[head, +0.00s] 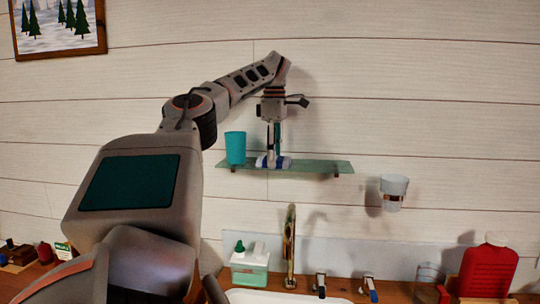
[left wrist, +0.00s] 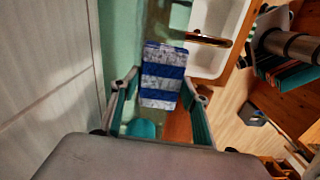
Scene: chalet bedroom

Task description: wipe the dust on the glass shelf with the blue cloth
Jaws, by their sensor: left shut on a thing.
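The glass shelf (head: 320,167) is a greenish, translucent board fixed to the plank wall; it also shows in the left wrist view (left wrist: 153,22). The blue cloth (head: 264,162), striped blue and pale grey, lies on the shelf left of its middle; it also shows between the fingers in the left wrist view (left wrist: 162,77). My left gripper (head: 273,153) points down from above and is shut on the cloth, at the shelf surface. I cannot make out dust on the shelf. My right gripper is in neither view.
A teal cup (head: 235,147) stands on the shelf's left end, close to the cloth. The shelf's right part is clear. A white cup in a wall holder (head: 393,190) is to the right. Below are a brass tap (head: 290,240), a basin (head: 290,297) and a red bottle (head: 488,270).

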